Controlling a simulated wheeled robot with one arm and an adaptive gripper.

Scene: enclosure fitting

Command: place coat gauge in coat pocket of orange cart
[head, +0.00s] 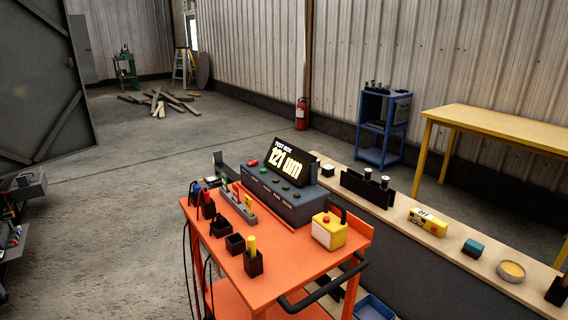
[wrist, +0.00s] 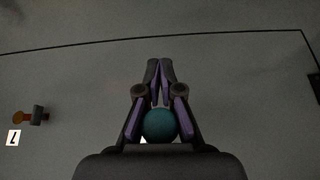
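My gripper (wrist: 159,90) shows in the wrist view with its purple-padded fingers close together. A teal round-ended thing (wrist: 160,126) sits between the fingers and looks held; the rest of it is hidden, and I cannot tell whether it is the coat gauge. My gripper is not seen in the head view. The orange cart (head: 281,286) stands in the middle there. Its black pockets include two that look empty, a front one (head: 235,243) and one behind it (head: 219,227). Another pocket (head: 254,264) holds a yellow tool. No readable label marks the coat pocket.
A test box (head: 286,199) reading 121 um and a yellow box with a red button (head: 328,232) stand on the cart. Floor is open left of the cart.

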